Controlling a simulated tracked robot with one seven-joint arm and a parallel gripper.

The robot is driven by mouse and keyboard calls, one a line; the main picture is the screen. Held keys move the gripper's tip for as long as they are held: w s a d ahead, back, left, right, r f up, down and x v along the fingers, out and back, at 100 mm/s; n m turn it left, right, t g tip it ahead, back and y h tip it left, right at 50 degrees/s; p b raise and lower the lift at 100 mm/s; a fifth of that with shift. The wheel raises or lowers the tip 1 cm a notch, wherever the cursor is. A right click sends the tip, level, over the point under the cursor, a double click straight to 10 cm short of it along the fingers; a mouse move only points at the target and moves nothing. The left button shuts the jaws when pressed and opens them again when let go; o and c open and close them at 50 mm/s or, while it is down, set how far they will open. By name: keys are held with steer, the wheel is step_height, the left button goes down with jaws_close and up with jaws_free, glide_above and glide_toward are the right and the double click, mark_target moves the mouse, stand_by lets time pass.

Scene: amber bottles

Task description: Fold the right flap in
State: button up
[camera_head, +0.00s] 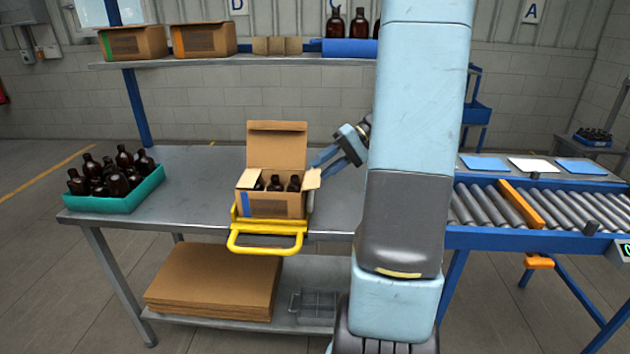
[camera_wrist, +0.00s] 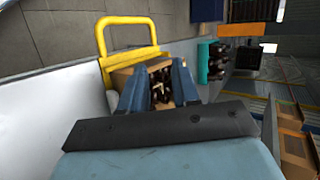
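The open cardboard box (camera_head: 276,205) stands on the table with dark amber bottles (camera_head: 276,184) inside. Its right flap (camera_head: 311,180) sticks up and out at the right rim. The left flap (camera_head: 248,178) slants at the left rim, and the tall back flap (camera_head: 277,148) stands upright. My gripper (camera_head: 316,168) is just above and right of the right flap; whether it touches is unclear. In the wrist view my gripper (camera_wrist: 158,82) has its two fingers apart, with the box (camera_wrist: 125,76) and bottles (camera_wrist: 160,84) beyond them. Nothing shows gripped.
The box sits in a yellow-handled holder (camera_head: 265,246) at the table's front edge. A teal tray (camera_head: 146,191) of bottles stands at left. A roller conveyor (camera_head: 482,206) lies at right. The table (camera_head: 200,210) is bare between tray and box.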

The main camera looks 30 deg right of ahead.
mark_target(317, 179)
steer(key=w+d+f+m+t+y, duration=0.1)
steer(key=d+f+t, duration=0.25)
steer(key=d, duration=0.35)
steer(key=w+d+f+m+t+y, duration=0.1)
steer(key=d+f+m+t, duration=0.2)
steer(key=d, duration=0.4)
steer(key=shift+n+g, duration=0.25)
steer(key=shift+n, duration=0.45)
steer(key=x, duration=1.3)
steer(key=shift+a+f, duration=0.3)
steer(key=shift+a, duration=0.1)
jaws_close()
